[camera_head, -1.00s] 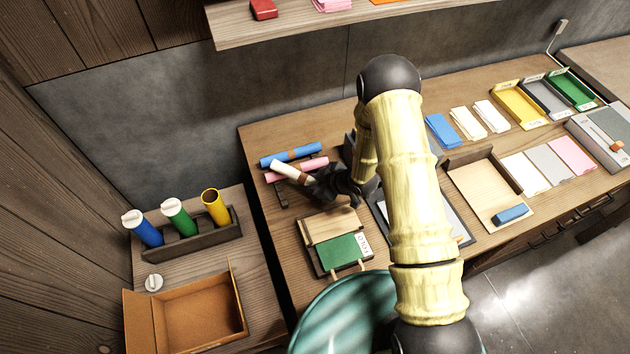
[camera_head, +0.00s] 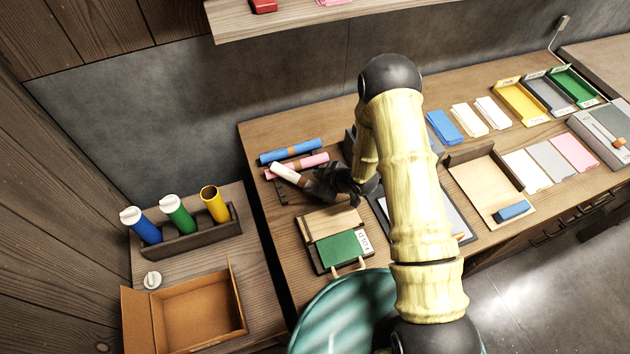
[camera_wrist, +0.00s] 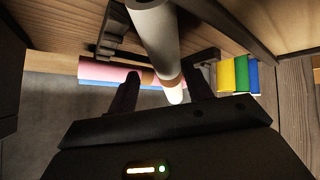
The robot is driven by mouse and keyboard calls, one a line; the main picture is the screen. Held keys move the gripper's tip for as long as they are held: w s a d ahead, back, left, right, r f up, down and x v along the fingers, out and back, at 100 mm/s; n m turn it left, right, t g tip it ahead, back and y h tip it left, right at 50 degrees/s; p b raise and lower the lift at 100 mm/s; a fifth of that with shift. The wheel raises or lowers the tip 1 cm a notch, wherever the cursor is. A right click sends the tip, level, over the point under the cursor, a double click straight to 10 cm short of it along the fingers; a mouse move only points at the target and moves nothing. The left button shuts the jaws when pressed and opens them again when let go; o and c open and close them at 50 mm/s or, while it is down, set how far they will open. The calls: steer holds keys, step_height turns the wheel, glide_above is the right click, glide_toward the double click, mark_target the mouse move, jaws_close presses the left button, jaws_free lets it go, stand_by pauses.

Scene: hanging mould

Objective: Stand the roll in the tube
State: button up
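The white roll (camera_head: 287,172) with a brown band slants in front of the roll rack, across the line of the other rolls. My gripper (camera_head: 312,185) is at its banded part and hides its lower right end in the head view. In the wrist view the roll (camera_wrist: 155,28) runs between my two fingers (camera_wrist: 164,85), which sit either side of the band and appear shut on it; the contact is dark. The tubes stand in a wooden holder at the left: blue (camera_head: 145,228) and green (camera_head: 180,218) with white caps, yellow (camera_head: 214,206) with its top open.
A blue roll (camera_head: 285,152) and a pink roll (camera_head: 310,161) lie behind the white roll. A loose white cap (camera_head: 152,280) and an open cardboard box (camera_head: 200,312) are on the left table.

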steer(key=shift+r, duration=0.1)
steer(key=shift+r+p, duration=0.6)
steer(key=shift+p, duration=0.05)
steer(key=b+v, duration=0.2)
steer(key=v, duration=1)
steer(key=shift+w+d, duration=0.1)
steer(key=s+d+r+m+h, duration=0.2)
steer(key=d+r+m+h, duration=0.2)
steer(key=d+r+m, duration=0.15)
steer(key=s+d+r+m+h, duration=0.3)
steer(key=d+r+m+h, duration=0.15)
steer(key=d+r, duration=0.25)
steer(key=s+r+m+g, duration=0.2)
steer(key=s+r+m, duration=0.2)
steer(key=s, duration=0.3)
steer(key=shift+s+d+m+y, duration=0.3)
steer(key=shift+s+y, duration=0.05)
steer(key=shift+s, duration=0.05)
steer(key=shift+o, duration=0.6)
